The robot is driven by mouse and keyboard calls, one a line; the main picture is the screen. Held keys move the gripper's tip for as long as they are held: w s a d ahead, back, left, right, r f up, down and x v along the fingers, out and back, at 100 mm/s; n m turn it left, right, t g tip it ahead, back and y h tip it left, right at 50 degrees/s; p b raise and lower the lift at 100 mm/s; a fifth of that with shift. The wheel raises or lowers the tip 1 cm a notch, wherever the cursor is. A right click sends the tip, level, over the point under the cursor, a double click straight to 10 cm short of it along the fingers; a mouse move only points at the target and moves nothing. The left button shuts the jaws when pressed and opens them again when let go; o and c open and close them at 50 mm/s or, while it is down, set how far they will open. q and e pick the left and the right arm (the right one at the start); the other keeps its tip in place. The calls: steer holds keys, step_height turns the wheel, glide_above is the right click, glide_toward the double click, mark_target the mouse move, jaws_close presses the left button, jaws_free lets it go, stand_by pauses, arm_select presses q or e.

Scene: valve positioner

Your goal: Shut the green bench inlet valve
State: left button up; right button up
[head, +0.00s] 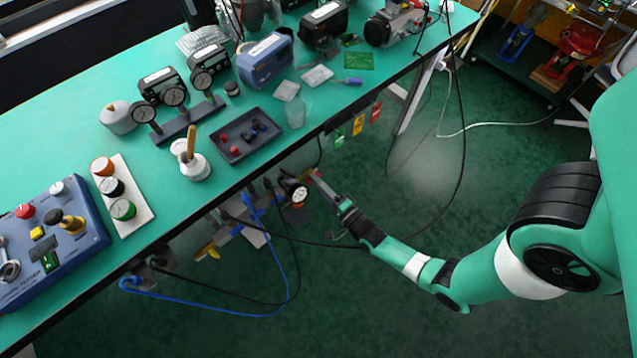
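The green bench (150,70) runs diagonally across the view. Under its front edge hang pipe fittings with a round white-faced gauge (299,194), blue hoses and a yellow lever handle (207,251). I cannot pick out for sure which fitting is the inlet valve. My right gripper (318,182) is just right of the gauge, below the bench edge. The fingers look close together. My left gripper is not in view.
Green, yellow and red tags (358,123) hang from the bench edge above my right forearm. A black cable and blue hose (210,308) loop below the bench. A dark tray (247,136) and a brush pot (194,168) stand near the edge. The floor (400,310) in front is open.

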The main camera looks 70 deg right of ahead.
jaws_close()
steer(key=shift+n, duration=0.5)
steer(key=shift+n+b, duration=0.4)
steer(key=shift+n, duration=8.1)
steer(key=shift+o, duration=1.9)
jaws_free()
